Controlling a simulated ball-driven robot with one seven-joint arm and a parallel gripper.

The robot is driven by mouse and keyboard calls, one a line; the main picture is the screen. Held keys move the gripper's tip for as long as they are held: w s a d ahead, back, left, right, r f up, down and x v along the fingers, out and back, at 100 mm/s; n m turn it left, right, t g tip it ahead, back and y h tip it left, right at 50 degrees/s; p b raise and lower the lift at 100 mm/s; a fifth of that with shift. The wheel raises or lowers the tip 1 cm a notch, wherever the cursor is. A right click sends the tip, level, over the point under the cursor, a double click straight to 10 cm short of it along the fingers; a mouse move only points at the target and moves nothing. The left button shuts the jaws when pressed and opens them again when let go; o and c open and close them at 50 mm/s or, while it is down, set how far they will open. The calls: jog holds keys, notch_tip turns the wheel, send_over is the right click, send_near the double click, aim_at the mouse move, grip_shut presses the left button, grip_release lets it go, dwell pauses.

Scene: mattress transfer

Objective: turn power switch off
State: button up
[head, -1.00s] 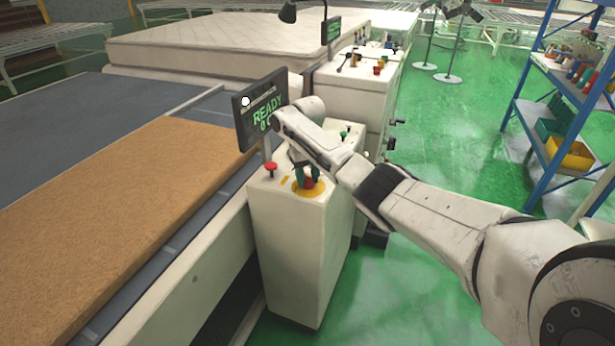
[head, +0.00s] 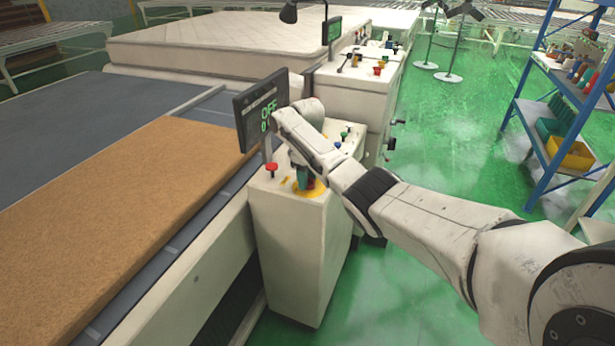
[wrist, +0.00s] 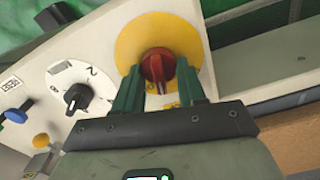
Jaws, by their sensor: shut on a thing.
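The power switch, a red rotary knob (wrist: 157,62) on a yellow round plate (wrist: 192,32), sits on top of the white control cabinet (head: 288,262). My gripper (wrist: 158,76) has its green fingers on both sides of the knob and is shut on it. In the head view my gripper (head: 305,180) reaches down over the yellow plate, and the arm hides most of the knob.
A red push button (head: 271,168) stands at the cabinet's left edge. A black selector dial (wrist: 76,97) and a blue button (wrist: 15,115) lie beside the yellow plate. A conveyor with a brown pad (head: 110,210) is on the left. Green floor (head: 450,150) is open to the right.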

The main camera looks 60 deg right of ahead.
jog(key=n, duration=0.6)
jog(key=shift+a+p, duration=0.25)
jog(key=shift+p, duration=0.1)
jog(key=n, duration=0.5)
jog(key=shift+n, duration=0.3)
jog(key=o, duration=1)
jog(key=shift+s, duration=0.1)
notch_tip(320, 180, up, 11)
jog(key=shift+b, duration=0.45)
jog(key=shift+f, duration=0.1)
